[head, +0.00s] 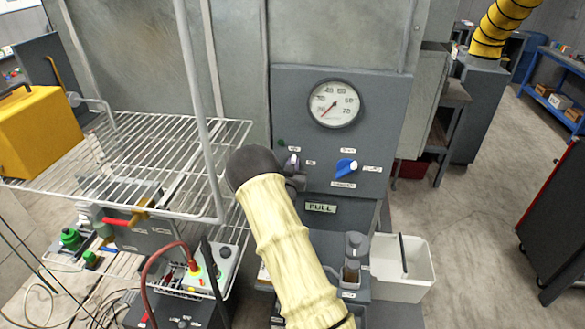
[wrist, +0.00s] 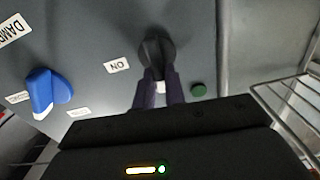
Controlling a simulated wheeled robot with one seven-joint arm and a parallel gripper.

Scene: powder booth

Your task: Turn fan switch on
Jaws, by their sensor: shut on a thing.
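The fan switch is a dark rotary knob (wrist: 157,48) on a grey control panel (wrist: 222,45). In the wrist view my gripper (wrist: 162,82) has its two dark fingers closed on the near part of the knob. An "ON" label (wrist: 118,66) sits to the left of the knob in that view. In the head view my gripper (head: 293,165) is at the panel below the gauge, largely behind my sleeved arm, and the switch is mostly hidden there.
A blue knob (head: 346,167) sits right of the switch on the panel; it also shows in the wrist view (wrist: 45,92). A round gauge (head: 333,103) is above. A wire rack (head: 150,150) stands close on the left. A white bin (head: 408,275) is below right.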

